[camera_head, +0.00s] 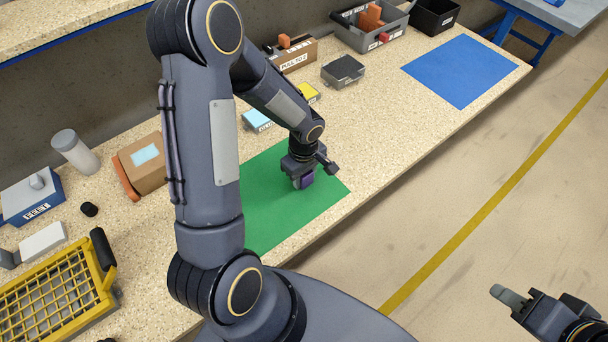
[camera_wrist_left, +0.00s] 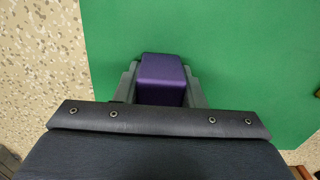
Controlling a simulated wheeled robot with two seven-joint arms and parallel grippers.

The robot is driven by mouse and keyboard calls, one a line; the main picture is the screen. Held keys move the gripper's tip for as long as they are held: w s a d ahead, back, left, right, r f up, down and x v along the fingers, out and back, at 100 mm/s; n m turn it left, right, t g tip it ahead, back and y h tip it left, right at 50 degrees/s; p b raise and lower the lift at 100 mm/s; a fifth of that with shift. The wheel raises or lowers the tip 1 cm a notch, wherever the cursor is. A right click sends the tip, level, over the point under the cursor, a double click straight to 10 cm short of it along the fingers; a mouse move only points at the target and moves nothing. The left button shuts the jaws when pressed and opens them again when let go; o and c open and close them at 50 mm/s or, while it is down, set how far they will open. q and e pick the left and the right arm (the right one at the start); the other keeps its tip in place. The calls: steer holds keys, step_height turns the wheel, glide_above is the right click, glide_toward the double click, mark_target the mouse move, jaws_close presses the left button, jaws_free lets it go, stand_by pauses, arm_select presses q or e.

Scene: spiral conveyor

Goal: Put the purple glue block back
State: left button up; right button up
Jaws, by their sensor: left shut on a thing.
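The purple glue block (camera_head: 304,181) is over the green mat (camera_head: 270,220) in the head view. My left gripper (camera_head: 302,180) is shut on it, and the block also shows between the two fingers in the left wrist view (camera_wrist_left: 162,80). The green mat (camera_wrist_left: 240,50) fills most of the background there. I cannot tell whether the block touches the mat. My right gripper (camera_head: 510,297) is off the bench at the lower right, above the floor; whether its fingers are apart is unclear.
A blue mat (camera_head: 462,70) lies at the far right of the bench. Behind the green mat are a light-blue pad (camera_head: 257,120), a yellow pad (camera_head: 309,93), a dark box (camera_head: 343,70) and a grey tote (camera_head: 372,36). A yellow rack (camera_head: 55,295) stands at lower left.

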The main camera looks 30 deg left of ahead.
arm_select(q)
steer(key=o, duration=1)
steer(key=shift+f, duration=0.15)
